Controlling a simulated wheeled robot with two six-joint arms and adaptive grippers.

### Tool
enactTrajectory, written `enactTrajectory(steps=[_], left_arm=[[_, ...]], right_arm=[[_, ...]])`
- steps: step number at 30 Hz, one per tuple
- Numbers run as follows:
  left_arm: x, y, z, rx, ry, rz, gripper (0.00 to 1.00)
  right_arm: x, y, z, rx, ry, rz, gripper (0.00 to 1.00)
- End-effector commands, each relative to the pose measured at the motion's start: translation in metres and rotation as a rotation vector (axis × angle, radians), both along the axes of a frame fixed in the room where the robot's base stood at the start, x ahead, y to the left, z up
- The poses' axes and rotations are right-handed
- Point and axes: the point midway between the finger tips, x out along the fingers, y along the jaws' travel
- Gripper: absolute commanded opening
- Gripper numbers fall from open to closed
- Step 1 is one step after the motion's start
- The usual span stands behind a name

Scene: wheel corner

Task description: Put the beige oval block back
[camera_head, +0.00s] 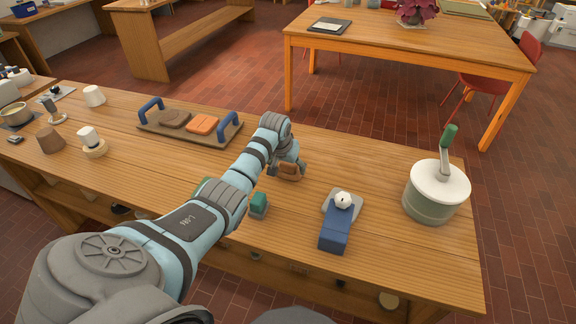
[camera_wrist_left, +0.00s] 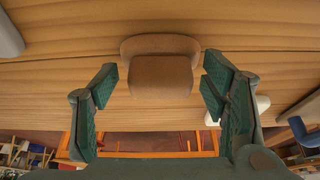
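A brown-beige block (camera_head: 288,171) lies on the wooden bench under my left gripper (camera_head: 285,162). In the left wrist view the block (camera_wrist_left: 160,72) has a wide rounded top and a narrower body between the two green-padded fingers. My right gripper is not in view.
A green block on a grey base (camera_head: 258,205) stands in front of the gripper. A blue tool with a white knob (camera_head: 336,227) and a white-lidded pot (camera_head: 436,190) are to the right. Cups and small pieces stand at the left. The bench between board and gripper is clear.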

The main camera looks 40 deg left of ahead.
Motion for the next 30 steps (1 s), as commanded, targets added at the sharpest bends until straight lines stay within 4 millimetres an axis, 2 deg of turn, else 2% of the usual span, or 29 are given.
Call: enactTrajectory(steps=[7,11,12,14,17,21,25,30], left_arm=[[0.000,0.000,-0.001,0.000,-0.001,0.000,0.67],[0.000,0.000,-0.006,0.001,-0.002,0.000,0.67],[-0.003,-0.001,0.009,0.001,-0.003,0.000,0.67],[-0.008,-0.002,0.025,0.002,-0.003,-0.002,0.67],[-0.018,0.001,0.053,0.004,-0.005,0.000,0.67],[-0.035,-0.003,0.093,0.004,-0.004,-0.001,0.67],[-0.047,-0.007,0.120,0.002,-0.002,-0.001,0.67],[-0.053,-0.009,0.133,0.000,-0.001,0.000,0.67]], right_arm=[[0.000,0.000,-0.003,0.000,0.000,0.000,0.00],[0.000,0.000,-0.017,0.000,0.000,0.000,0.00],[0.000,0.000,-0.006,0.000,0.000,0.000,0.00],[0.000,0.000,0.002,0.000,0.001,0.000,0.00],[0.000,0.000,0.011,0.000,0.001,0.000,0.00],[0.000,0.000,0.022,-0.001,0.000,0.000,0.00],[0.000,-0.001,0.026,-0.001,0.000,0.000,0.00],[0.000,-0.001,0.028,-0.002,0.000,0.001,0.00]])
